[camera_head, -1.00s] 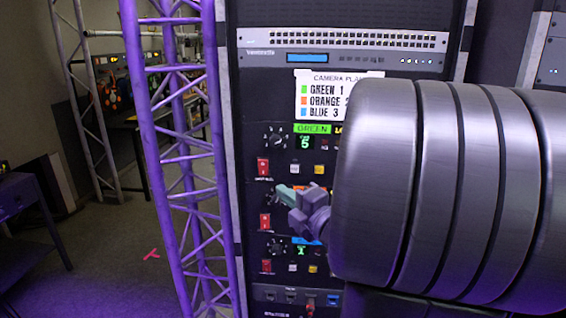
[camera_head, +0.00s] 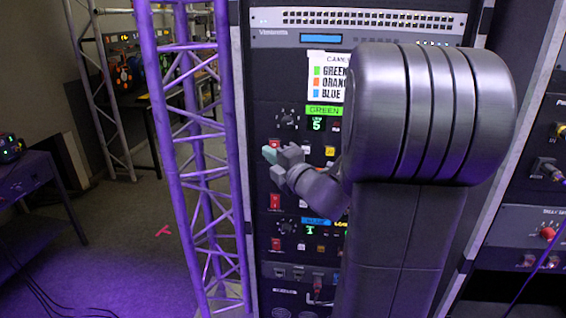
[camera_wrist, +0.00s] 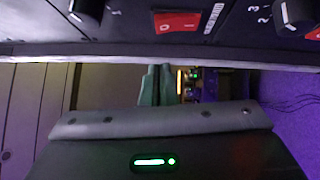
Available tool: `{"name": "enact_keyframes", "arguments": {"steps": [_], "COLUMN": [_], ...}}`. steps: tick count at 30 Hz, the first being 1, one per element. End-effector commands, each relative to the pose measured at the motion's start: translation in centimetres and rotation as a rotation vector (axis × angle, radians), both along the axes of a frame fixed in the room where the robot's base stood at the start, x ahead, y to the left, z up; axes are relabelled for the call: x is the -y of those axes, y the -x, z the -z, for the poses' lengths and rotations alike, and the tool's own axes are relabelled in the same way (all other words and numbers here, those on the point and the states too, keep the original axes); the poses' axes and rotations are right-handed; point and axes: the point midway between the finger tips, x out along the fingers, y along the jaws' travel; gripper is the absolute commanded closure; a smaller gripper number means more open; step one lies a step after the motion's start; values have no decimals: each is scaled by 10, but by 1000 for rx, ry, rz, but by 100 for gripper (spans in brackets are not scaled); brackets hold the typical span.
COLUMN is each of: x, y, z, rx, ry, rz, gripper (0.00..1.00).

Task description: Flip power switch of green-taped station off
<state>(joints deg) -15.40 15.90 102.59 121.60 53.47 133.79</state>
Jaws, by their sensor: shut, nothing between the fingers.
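The green-taped station in the rack has a green label (camera_head: 324,110), a display reading 5 (camera_head: 317,124), a black knob (camera_head: 288,119) and a red power switch (camera_head: 275,144), partly covered by my gripper. Contact cannot be told. In the wrist view my gripper (camera_wrist: 156,85) shows as teal fingers together, and a red switch marked 1 and 0 (camera_wrist: 177,22) lies at the top. Its position is hard to read.
A label sheet (camera_head: 327,72) listing green, orange and blue is partly hidden by my arm. Below are another red switch (camera_head: 275,202) and a blue-labelled station (camera_head: 315,221) with its switch (camera_head: 275,244). A purple truss (camera_head: 190,150) stands close on the left.

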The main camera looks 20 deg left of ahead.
Motion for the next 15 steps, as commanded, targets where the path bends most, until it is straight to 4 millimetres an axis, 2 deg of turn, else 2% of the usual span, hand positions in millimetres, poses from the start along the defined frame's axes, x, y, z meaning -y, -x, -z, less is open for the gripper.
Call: {"name": "enact_keyframes", "arguments": {"steps": [1, 6, 15], "x": [-1, -4, -5], "y": [-8, -25, -31], "z": [-2, -4, -4], "rx": [-1, 1, 1], "ry": [0, 0, 0], "rz": [2, 3, 3], "gripper": [100, 100, 100]}}
